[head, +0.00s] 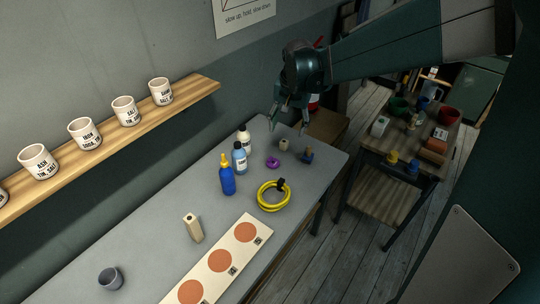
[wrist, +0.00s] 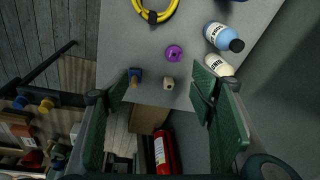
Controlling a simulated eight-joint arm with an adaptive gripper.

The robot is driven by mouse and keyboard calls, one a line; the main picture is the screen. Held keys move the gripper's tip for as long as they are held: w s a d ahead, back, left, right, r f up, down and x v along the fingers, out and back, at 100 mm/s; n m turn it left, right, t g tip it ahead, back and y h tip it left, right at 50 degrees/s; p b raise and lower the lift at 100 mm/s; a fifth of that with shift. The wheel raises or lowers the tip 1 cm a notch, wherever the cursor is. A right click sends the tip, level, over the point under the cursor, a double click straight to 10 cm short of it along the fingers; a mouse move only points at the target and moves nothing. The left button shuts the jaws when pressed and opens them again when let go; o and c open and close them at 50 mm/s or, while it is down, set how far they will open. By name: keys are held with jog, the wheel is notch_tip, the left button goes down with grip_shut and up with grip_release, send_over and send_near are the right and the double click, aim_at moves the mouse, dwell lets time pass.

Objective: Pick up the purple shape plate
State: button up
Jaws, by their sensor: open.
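The purple shape plate (head: 272,162) lies on the grey table near its far end in the head view. It is small and looks round with a darker centre in the wrist view (wrist: 173,52). My gripper (head: 289,124) is open and empty above the far end of the table. In the wrist view its two fingers (wrist: 161,79) are spread wide, and the plate shows beyond their tips, between them and apart from both.
Close to the plate are a small beige block (head: 284,144), a blue-based item (head: 308,155), a white bottle (head: 244,140), a light blue bottle (head: 239,158) and a yellow coil (head: 273,196). A dark blue bottle (head: 227,179) stands nearby. A shelf (head: 190,95) with cups runs along the wall.

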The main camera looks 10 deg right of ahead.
aim_at(273, 162)
jog(key=shift+w+a+f+m+g+b, duration=0.6)
jog(key=shift+w+f, duration=1.45)
jog(key=shift+f, duration=1.6)
jog(key=shift+w+a+f+m+g+b, duration=0.15)
jog(key=shift+w+a+f+m+b, duration=0.55)
jog(key=shift+w+f, duration=2.15)
jog(key=shift+w+a+f+m+g+b, duration=0.2)
jog(key=shift+w+f+b, duration=0.95)
jog(key=shift+f, duration=3.3)
jog(key=shift+w, duration=0.1)
jog(key=shift+f, duration=1.3)
jog(key=shift+a+f, duration=0.15)
jog(key=shift+f, duration=2.45)
jog(key=c, duration=1)
